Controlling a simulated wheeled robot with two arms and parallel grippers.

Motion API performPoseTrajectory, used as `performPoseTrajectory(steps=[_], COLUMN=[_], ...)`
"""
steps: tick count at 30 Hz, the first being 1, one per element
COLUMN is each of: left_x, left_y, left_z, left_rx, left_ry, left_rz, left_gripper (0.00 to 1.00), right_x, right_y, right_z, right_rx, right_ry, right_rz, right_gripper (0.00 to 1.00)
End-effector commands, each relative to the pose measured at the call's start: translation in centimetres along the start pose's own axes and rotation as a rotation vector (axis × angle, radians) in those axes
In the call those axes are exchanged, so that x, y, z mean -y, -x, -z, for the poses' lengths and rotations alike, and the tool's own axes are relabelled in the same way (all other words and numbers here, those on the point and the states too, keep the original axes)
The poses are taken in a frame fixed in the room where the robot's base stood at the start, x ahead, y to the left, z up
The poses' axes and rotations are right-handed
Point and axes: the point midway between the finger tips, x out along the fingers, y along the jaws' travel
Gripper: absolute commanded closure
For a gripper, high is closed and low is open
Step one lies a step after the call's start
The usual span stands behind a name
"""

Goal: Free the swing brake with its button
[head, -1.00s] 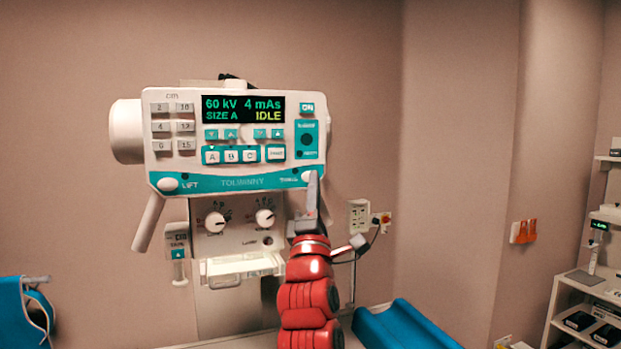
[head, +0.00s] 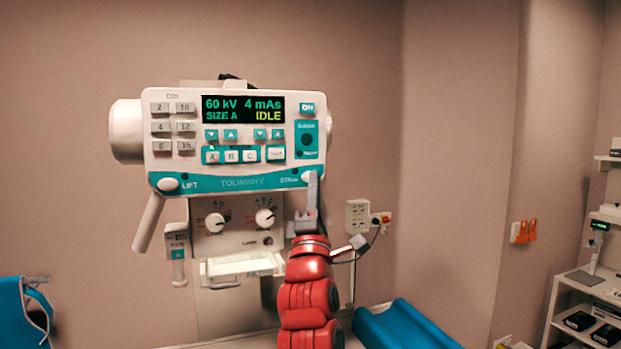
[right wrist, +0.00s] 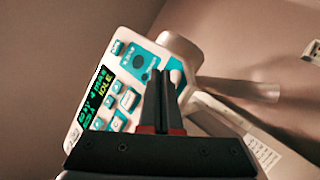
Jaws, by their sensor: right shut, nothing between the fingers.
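The white and teal X-ray head panel (head: 236,181) faces me in the head view, its display (head: 243,109) reading 60 kV, 4 mAs, SIZE A, IDLE. A white oval button (head: 309,176) sits at the panel's lower right; the small label beside it is too blurred to read surely. Another oval button (head: 168,184), marked LIFT, is at the lower left. My right gripper (head: 313,178) is shut and empty, its fingertips at the right oval button and partly covering it. Whether they press it I cannot tell. In the right wrist view the closed fingers (right wrist: 162,70) point at that button (right wrist: 176,78). My left gripper is not in view.
A handle (head: 148,222) slants down at the panel's left. Below are two knobs (head: 215,222) and a pale tray (head: 242,266). A wall socket (head: 358,215) is to the right. Shelves (head: 588,300) stand at the far right. Blue padding (head: 405,328) lies at the lower right.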

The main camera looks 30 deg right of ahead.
Motion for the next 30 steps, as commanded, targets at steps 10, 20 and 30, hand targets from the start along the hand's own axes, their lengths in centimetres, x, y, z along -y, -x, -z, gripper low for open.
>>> performPoseTrajectory(steps=[10,20,30], left_x=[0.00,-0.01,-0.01], left_y=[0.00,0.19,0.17], left_z=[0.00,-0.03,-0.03], left_rx=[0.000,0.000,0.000], left_ry=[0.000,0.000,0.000], left_rz=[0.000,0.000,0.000], left_gripper=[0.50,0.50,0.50], right_x=[-0.01,0.39,0.39], right_y=[0.00,-0.54,-0.60], right_z=[0.00,0.44,0.44], right_rx=[0.000,-0.001,0.000], right_ry=[0.000,0.000,0.000], right_rz=[0.000,-0.001,-0.001], right_gripper=[1.00,1.00,1.00])
